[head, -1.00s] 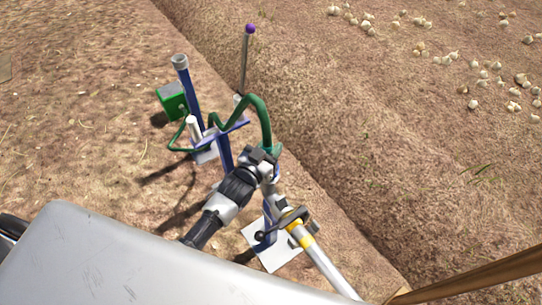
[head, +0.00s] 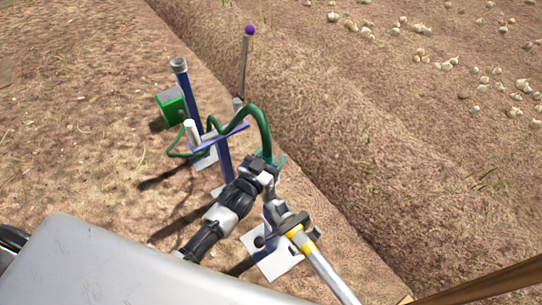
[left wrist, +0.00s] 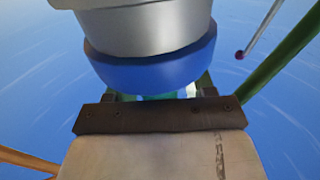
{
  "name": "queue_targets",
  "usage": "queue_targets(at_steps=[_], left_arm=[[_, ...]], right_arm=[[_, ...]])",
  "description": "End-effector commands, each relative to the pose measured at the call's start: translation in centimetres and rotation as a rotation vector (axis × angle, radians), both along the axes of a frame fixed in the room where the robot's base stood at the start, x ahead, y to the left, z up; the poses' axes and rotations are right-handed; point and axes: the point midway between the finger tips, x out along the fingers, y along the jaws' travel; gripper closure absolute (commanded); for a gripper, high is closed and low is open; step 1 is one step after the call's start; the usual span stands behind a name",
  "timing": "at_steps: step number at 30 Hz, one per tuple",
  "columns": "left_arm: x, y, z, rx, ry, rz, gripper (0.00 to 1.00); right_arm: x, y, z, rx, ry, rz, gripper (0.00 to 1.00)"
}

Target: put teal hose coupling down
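The teal hose coupling (head: 281,160) is at the end of a green hose (head: 264,125) in the head view. My left gripper (head: 264,168) is at the coupling, and its fingers look shut on it. In the left wrist view, a little teal (left wrist: 160,97) shows between the two fingers. A large grey cylinder with a blue ring (left wrist: 150,70) hides most of the coupling there. A blue stand (head: 270,232) with a white base plate is just below the gripper. My right gripper is not in view.
A pale pipe with a yellow ring (head: 318,262) runs beside the stand. A green box (head: 171,105), a blue post with a grey top (head: 183,85) and a purple-tipped rod (head: 246,55) stand further back. Bare soil lies left; a ridge runs right.

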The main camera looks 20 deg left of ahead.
Motion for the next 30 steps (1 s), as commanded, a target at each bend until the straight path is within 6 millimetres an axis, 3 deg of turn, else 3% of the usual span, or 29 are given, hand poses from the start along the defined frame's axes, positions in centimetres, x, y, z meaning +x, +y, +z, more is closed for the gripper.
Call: queue_targets(at_steps=[7,21,30], left_arm=[[0.0,0.0,1.1,-0.001,-0.002,0.000,0.46],[-9.2,2.6,0.6,0.000,0.003,0.000,0.46],[-11.6,3.2,0.6,0.000,-0.001,0.000,0.46]], right_arm=[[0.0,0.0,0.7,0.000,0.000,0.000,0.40],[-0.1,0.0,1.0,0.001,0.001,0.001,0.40],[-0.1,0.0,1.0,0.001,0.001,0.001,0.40]])
